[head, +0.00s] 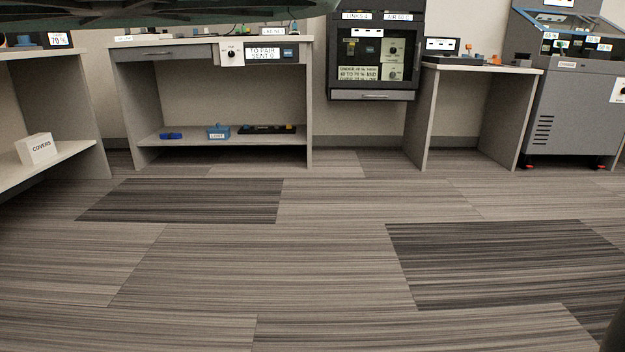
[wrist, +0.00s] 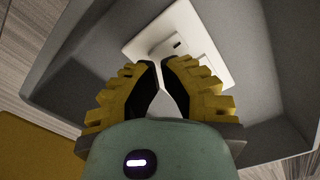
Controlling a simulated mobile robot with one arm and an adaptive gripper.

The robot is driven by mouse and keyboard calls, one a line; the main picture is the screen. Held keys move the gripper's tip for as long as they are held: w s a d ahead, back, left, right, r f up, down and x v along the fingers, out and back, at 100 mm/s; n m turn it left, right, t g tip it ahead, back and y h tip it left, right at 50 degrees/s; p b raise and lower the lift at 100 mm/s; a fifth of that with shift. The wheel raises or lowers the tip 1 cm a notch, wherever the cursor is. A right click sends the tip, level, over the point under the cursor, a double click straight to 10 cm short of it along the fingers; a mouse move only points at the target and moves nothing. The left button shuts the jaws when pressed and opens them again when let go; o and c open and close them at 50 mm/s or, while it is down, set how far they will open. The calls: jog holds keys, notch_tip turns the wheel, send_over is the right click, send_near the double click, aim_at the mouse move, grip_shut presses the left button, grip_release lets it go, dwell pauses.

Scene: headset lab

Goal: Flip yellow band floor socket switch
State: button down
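In the wrist view, a white switch plate (wrist: 203,29) with a raised white rocker or socket part (wrist: 176,42) is set in a grey recessed housing (wrist: 75,40). A flat mustard-yellow surface (wrist: 30,150) shows at the lower left; I cannot tell if it is the yellow band. My gripper (wrist: 156,64) has yellow ridged fingers with black pads. Its tips are drawn close together and lie over the plate's near edge, just below the raised part. Nothing is seen held, and I cannot tell if the tips touch the plate. The head view does not show the gripper or floor socket.
In the head view, striped carpet (head: 270,265) is open in front. A grey desk (head: 308,110), a dark cabinet (head: 375,50), a small table (head: 425,120) and a grey console (head: 570,115) line the back wall. A shelf with a white box (head: 37,149) stands left.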

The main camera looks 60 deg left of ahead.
jog(key=shift+f+b, duration=1.35)
jog(key=shift+f, duration=0.1)
dwell(0.5)
jog(key=shift+r, duration=0.1)
notch_tip(320, 180, up, 7)
jog(key=p, duration=0.7)
dwell(0.3)
